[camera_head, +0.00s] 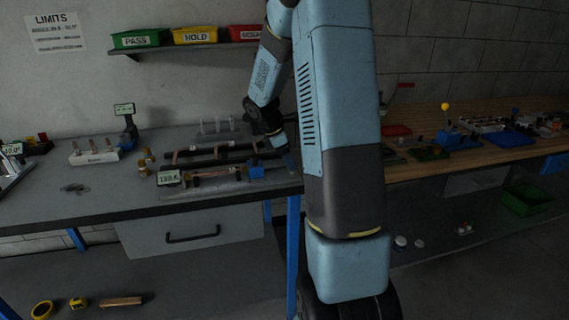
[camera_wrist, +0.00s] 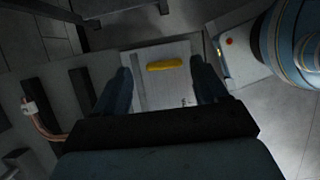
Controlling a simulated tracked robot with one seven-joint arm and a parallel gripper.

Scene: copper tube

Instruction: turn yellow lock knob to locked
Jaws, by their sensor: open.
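The yellow lock knob (camera_wrist: 165,64) shows in the wrist view as a long bar lying roughly left to right on a light grey plate (camera_wrist: 150,95). My gripper (camera_wrist: 164,76) is open, with one dark finger on each side of the knob and clear gaps to both. I cannot tell how far the fingertips are above it. In the head view my gripper (camera_head: 288,160) is over the right end of the grey bench, and the knob cannot be made out there. The copper tube (camera_head: 212,174) lies in its fixture left of my gripper; copper also shows at the left of the wrist view (camera_wrist: 42,127).
A blue block (camera_head: 256,170) and a small display (camera_head: 169,178) stand at the fixture's ends. Dark rails (camera_head: 205,153) lie behind the tube. The grey bench (camera_head: 120,200) ends near my arm; a wooden bench (camera_head: 440,165) with more parts is on the right.

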